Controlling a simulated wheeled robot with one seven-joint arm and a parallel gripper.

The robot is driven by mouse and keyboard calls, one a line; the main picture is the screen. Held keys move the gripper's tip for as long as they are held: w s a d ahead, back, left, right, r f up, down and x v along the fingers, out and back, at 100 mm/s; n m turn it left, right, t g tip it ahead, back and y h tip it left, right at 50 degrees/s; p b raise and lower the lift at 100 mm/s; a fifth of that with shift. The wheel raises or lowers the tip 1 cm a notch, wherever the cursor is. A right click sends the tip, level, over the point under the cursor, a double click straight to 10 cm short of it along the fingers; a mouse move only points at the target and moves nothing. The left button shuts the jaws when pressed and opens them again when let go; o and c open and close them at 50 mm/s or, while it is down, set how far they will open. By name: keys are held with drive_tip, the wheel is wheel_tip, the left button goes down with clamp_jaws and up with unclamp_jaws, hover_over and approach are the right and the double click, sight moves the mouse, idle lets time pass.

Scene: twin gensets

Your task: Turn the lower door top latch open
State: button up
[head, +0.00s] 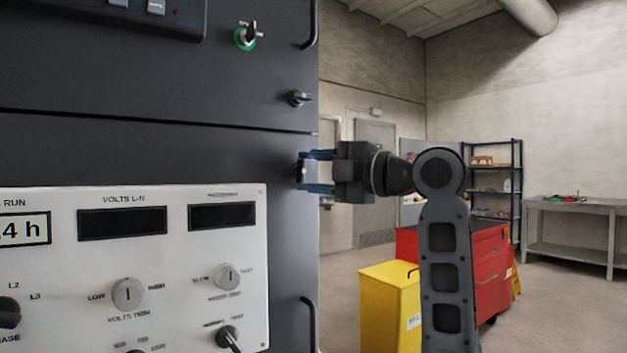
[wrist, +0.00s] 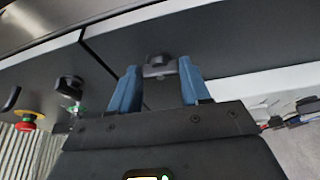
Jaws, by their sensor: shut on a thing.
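The lower door top latch (head: 301,170) is a small grey knob near the right edge of the dark lower door (head: 150,160), just below the seam with the upper door. My gripper (head: 308,171) reaches it from the right with blue fingers and is shut on it. In the wrist view the latch (wrist: 160,67) sits between the two blue fingertips (wrist: 160,75). The fingers partly cover the latch in the head view, so its exact turn angle is hard to tell. The lower door looks flush with the panel.
Another latch (head: 300,98) sits above the seam, with a green-ringed key switch (head: 245,37) up to its left. A handle (head: 308,322) stands out on the lower door. A yellow bin (head: 390,305) and red cabinet (head: 490,265) stand behind my arm.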

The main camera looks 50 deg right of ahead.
drive_tip(key=shift+n, duration=0.5)
drive_tip(key=o, duration=1.1)
drive_tip(key=shift+c, duration=0.2)
drive_tip(key=s, duration=0.7)
drive_tip(key=shift+s+d+b, duration=0.35)
drive_tip(key=shift+d+b, duration=0.05)
drive_tip(key=shift+d, duration=0.05)
